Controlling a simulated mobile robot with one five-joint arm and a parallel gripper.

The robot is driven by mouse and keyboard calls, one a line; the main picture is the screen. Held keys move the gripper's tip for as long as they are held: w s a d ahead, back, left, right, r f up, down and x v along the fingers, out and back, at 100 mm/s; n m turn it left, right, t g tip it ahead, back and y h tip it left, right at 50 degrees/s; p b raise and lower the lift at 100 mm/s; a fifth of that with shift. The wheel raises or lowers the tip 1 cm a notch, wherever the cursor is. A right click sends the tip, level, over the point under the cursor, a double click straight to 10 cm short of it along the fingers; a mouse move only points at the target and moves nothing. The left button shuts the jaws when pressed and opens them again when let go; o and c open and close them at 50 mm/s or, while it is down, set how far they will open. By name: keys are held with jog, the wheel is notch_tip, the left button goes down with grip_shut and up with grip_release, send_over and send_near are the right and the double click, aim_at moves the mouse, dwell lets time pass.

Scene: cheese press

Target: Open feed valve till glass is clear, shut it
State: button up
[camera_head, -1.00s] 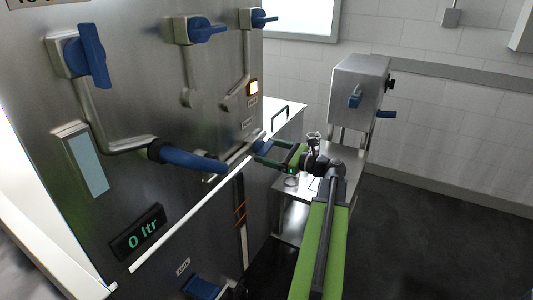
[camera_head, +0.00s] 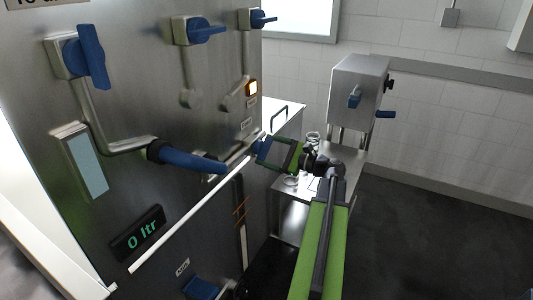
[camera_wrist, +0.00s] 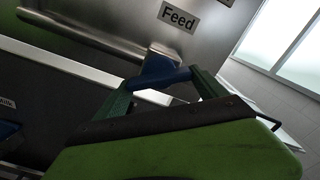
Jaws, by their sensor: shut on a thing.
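The feed valve's blue handle (camera_wrist: 165,78) sits below the Feed label (camera_wrist: 179,16) in the wrist view. My gripper (camera_wrist: 158,80) is shut on this handle, its green fingers at either side. In the head view my gripper (camera_head: 266,150) is at the right edge of the steel panel, and its fingers partly hide the handle. A pale blue glass pane (camera_head: 88,165) in a metal frame is on the panel at left. It looks evenly pale blue. The display (camera_head: 139,232) below it reads 0 ltr.
Several other blue handles are on the panel, one (camera_head: 195,160) left of my gripper and one (camera_head: 93,57) at upper left. A lit indicator (camera_head: 252,87) is above the Feed label. A steel press (camera_head: 358,80) stands behind at right. The dark floor (camera_head: 430,240) at right is clear.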

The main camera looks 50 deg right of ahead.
jog(key=n, duration=0.5)
jog(key=shift+r+n, duration=0.1)
jog(key=shift+n, duration=0.2)
jog(key=n, duration=0.4)
jog(key=shift+n, duration=0.7)
jog(key=o, duration=1.3)
jog(key=shift+r, duration=0.1)
jog(key=v, duration=1.7)
jog(key=shift+s, duration=0.3)
